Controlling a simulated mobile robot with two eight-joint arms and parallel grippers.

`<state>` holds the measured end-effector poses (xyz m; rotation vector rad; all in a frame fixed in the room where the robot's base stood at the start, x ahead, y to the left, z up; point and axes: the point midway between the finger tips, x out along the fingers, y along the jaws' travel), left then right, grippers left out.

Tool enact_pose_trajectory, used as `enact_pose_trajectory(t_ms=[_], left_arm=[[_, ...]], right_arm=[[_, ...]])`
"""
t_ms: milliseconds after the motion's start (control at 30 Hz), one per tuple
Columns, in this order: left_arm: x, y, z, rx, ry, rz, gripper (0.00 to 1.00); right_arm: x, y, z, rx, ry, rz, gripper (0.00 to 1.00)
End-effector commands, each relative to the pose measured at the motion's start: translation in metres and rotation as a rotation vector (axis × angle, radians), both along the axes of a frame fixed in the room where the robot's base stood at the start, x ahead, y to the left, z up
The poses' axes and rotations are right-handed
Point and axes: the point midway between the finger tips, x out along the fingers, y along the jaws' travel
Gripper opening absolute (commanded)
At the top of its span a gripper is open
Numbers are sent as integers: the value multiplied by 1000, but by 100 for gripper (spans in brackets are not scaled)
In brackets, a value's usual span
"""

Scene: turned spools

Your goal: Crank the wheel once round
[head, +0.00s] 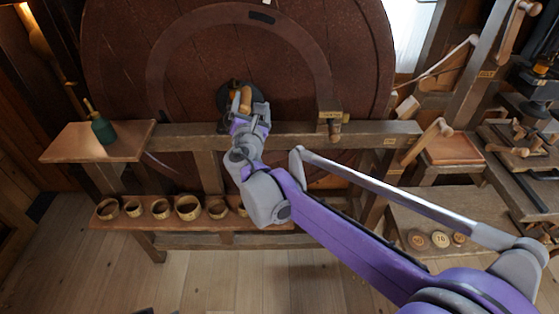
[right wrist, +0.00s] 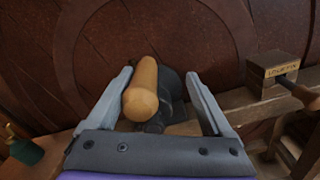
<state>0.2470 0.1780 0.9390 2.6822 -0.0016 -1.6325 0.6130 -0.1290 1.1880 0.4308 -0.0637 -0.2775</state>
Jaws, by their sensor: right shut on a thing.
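The big dark red-brown wheel (head: 118,62) stands upright at the back of the head view, with a paler curved band on its face. A turned wooden crank handle (head: 245,99) sticks out from a dark round hub (head: 224,97) near its middle. In the right wrist view the handle (right wrist: 143,88) lies between the two grey fingers of my right gripper (right wrist: 158,78), nearer the left one. Its lower hold is partly hidden. My left gripper is not in view.
A wooden beam (head: 365,134) crosses before the wheel, carrying a wooden block with a peg (head: 331,122). A green bottle (head: 102,128) stands on the left shelf. Several wooden rings (head: 188,208) line a low shelf. A cluttered bench (head: 505,150) is at right.

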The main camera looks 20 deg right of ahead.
Motion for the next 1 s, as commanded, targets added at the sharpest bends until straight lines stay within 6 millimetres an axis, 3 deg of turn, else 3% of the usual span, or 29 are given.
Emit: enact_pose_trajectory(t_ms=[33,533,1000], left_arm=[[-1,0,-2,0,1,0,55],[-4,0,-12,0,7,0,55],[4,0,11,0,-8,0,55]], right_arm=[[-3,-10,-6,31,-7,-11,55],[-13,-45,-36,351,-100,-1,55],[-19,-68,-70,652,-188,3,55]])
